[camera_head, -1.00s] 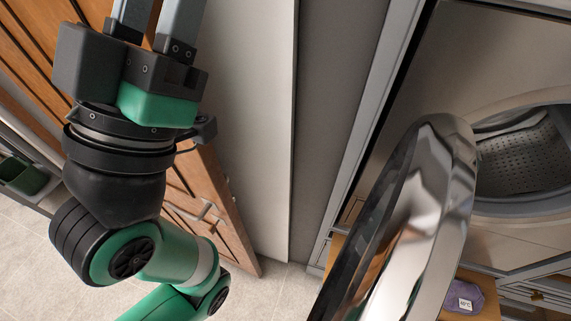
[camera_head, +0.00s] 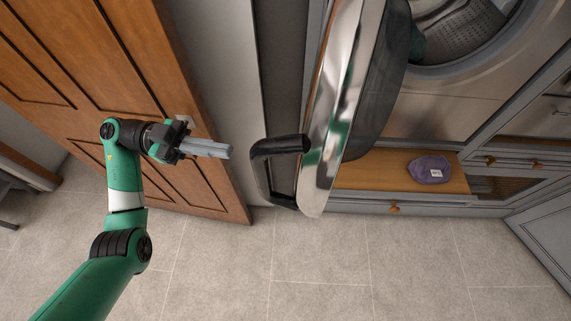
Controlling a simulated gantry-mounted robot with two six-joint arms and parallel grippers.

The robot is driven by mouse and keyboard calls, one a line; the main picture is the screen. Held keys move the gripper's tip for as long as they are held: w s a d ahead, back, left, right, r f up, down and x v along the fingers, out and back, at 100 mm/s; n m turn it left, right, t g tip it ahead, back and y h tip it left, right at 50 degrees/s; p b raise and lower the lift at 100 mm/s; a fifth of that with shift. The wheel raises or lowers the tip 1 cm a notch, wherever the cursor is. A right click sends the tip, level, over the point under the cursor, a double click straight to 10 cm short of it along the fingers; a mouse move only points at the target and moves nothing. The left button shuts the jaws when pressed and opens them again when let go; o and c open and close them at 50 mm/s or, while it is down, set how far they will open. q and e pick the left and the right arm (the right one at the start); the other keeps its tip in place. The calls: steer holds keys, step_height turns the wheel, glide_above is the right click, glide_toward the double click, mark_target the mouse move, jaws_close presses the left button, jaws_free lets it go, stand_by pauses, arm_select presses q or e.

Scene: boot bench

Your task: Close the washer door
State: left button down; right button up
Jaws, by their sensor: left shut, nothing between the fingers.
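The washer door (camera_head: 325,110) stands wide open, its chrome rim edge-on to me and its dark glass bowl (camera_head: 382,85) facing right. A black handle (camera_head: 262,170) sticks out from its left side. The washer (camera_head: 445,110) shows its open drum (camera_head: 455,35) at the upper right. My left gripper (camera_head: 228,151) is shut and empty, pointing right, to the left of the door handle and apart from it. My right gripper is not in view.
A brown wooden door (camera_head: 100,70) stands behind my left arm. Below the washer a wooden shelf (camera_head: 355,172) holds a purple cloth bundle (camera_head: 430,169). Grey cabinets (camera_head: 545,215) line the right. The tiled floor (camera_head: 320,265) in front is clear.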

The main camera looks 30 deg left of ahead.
arm_select(q)
steer(key=d+f+p, duration=0.1)
steer(key=d+p, duration=0.2)
steer(key=d, duration=0.3)
steer(key=d+f+n+g+p, duration=0.1)
steer(key=d+f+p, duration=0.1)
steer(key=d, duration=0.5)
steer(key=shift+w+d+y+p, duration=0.2)
steer(key=shift+w+y+p, duration=0.1)
steer(key=shift+w+p, duration=0.15)
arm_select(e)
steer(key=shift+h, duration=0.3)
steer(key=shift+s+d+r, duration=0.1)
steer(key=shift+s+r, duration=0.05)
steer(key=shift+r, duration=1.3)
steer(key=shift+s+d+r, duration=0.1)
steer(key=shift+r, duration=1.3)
